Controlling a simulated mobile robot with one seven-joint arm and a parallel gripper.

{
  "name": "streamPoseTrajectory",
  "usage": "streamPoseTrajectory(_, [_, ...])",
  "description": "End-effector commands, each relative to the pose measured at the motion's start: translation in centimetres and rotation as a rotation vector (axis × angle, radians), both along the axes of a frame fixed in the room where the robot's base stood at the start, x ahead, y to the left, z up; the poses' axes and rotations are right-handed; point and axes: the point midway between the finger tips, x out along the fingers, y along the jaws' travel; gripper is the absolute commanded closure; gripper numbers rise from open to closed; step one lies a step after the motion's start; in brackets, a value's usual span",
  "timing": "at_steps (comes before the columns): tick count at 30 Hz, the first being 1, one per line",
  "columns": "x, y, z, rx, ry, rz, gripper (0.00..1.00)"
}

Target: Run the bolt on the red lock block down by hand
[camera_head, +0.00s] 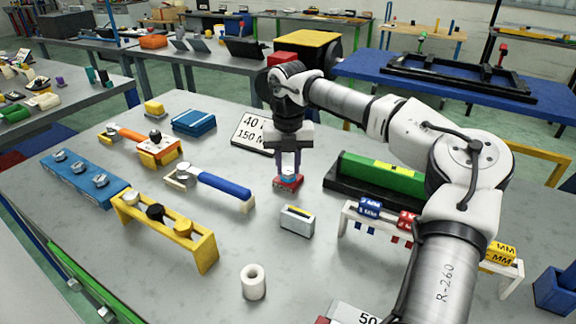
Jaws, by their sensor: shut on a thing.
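A small red lock block (288,185) sits on the grey bench top near the middle of the picture. My gripper (288,170) points straight down over it, with its fingertips just above the block's top. The fingers are shut on the bolt at the top of the block. The fingers hide most of the bolt, so its thread and how deep it sits cannot be seen.
A small grey box (297,220) stands in front of the block, and a blue-handled tool (222,184) lies to the left. A green bar (383,173) and a white rack (349,209) with coloured tags are to the right. A sign plate (253,131) lies behind.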

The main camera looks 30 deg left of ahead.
Motion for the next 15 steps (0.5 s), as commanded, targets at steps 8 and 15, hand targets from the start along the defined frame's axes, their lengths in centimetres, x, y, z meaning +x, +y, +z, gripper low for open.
streamPoseTrajectory(8, [0.17,0.05,0.35,0.006,-0.008,-0.263,0.96])
streamPoseTrajectory(15, [0.15,0.07,0.34,0.006,-0.007,-0.491,0.96])
